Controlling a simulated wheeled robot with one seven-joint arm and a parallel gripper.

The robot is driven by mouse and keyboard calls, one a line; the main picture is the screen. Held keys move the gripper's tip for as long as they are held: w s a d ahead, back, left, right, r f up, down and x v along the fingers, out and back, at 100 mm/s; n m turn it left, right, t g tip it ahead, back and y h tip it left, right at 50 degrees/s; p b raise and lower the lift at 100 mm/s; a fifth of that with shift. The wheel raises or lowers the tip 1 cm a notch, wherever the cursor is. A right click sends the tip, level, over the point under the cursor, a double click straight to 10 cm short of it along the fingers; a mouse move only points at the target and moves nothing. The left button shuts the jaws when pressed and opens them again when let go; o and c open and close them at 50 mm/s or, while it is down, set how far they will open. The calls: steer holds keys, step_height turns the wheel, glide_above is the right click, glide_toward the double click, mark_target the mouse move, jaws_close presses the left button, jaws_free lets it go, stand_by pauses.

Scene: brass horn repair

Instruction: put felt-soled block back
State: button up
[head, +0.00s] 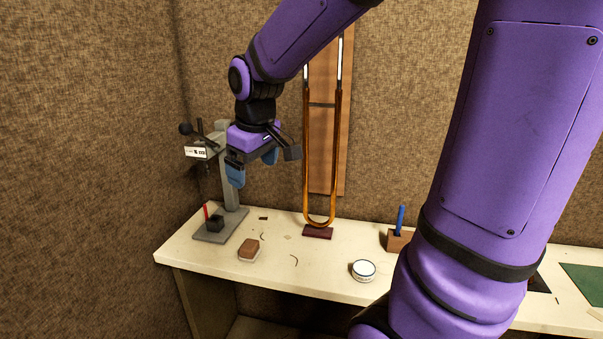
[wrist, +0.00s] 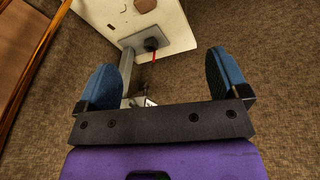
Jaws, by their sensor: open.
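A small brown block with a pale underside, which looks like the felt-soled block (head: 249,249), lies on the white bench top (head: 285,275) near its left front edge. In the wrist view the brown block (wrist: 145,5) shows at the top, cut off by the frame edge. My gripper (head: 253,168) is open and empty, well above the bench, near the grey stand and above the block. Its two blue fingers (wrist: 163,78) are spread wide in the wrist view with nothing between them.
A grey stand (head: 231,180) with a small display and a black block with a red pin is at left. A copper-coloured U-shaped tube (head: 307,150) rises above a dark red block (head: 318,232). A round tin (head: 363,270) and a wooden holder with blue tool (head: 398,241) are right.

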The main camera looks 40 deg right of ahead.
steer(key=s+a+r+m+t, duration=0.1)
steer(key=s+r, duration=0.1)
steer(key=s, duration=0.6)
steer(key=s+a+r+m+t, duration=0.1)
steer(key=s+r+m, duration=0.1)
steer(key=s, duration=0.7)
steer(key=shift+s+a+r+y, duration=0.2)
steer(key=shift+a+r+y, duration=0.1)
steer(key=shift+a+r, duration=0.15)
